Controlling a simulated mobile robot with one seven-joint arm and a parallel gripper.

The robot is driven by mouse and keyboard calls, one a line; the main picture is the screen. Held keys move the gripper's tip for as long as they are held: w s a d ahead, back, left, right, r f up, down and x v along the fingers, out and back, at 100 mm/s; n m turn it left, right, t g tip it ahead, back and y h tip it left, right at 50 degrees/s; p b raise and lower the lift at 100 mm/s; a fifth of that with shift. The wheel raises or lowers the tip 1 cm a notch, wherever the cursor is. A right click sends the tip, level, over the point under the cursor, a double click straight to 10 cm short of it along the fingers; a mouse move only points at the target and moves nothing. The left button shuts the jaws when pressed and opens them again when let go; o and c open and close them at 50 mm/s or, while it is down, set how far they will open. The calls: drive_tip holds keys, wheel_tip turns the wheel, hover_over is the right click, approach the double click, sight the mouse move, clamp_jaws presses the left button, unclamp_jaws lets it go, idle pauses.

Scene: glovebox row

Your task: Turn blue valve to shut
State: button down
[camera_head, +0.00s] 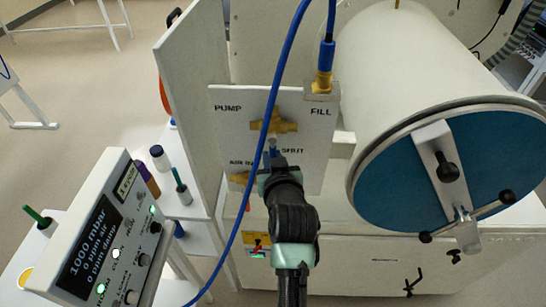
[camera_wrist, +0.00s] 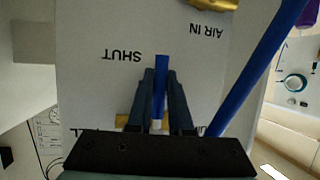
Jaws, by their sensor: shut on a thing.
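The blue valve is a brass body (camera_head: 274,125) with a blue lever (camera_head: 272,144) on a white panel labelled PUMP, FILL, SHUT and AIR IN. The lever points down from the body, with SHUT to its right and AIR IN to its lower left. My gripper (camera_head: 273,157) reaches up from below and hides the lever's lower part. In the wrist view, where the labels are upside down, my gripper (camera_wrist: 161,76) has its dark fingers on both sides of the lever (camera_wrist: 161,63), shut on it. The brass body is mostly hidden there.
A blue hose (camera_head: 283,77) crosses the panel close to the left of my gripper. A brass fitting (camera_head: 323,82) is at FILL, another (camera_head: 240,178) at AIR IN. A round blue-doored chamber (camera_head: 450,170) stands right; a display box (camera_head: 105,235) and bottles stand left.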

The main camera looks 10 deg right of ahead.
drive_tip(key=c, duration=0.8)
unclamp_jaws()
drive_tip(key=shift+c, duration=0.2)
drive_tip(key=b+v, duration=0.3)
drive_tip(key=v, duration=1)
drive_tip(key=w+a+r+t, duration=0.15)
drive_tip(key=r+t, duration=0.25)
drive_tip(key=r, duration=0.7)
drive_tip(key=w+a+r+t, duration=0.1)
drive_tip(key=a+r+t, duration=0.2)
drive_tip(key=r, duration=0.9)
drive_tip(key=s+a+r+t, duration=0.1)
drive_tip(key=s+r+t, duration=0.1)
drive_tip(key=r, duration=0.4)
drive_tip(key=s+a+r+t, duration=0.2)
drive_tip(key=s+r, duration=0.2)
drive_tip(key=r, duration=0.2)
drive_tip(key=s+a+r+n+t+y, duration=0.1)
drive_tip(key=s+r+t, duration=0.2)
drive_tip(key=r, duration=0.3)
drive_tip(key=shift+s+a+r+b, duration=0.35)
drive_tip(key=shift+s+b, duration=0.1)
drive_tip(key=shift+s, duration=0.1)
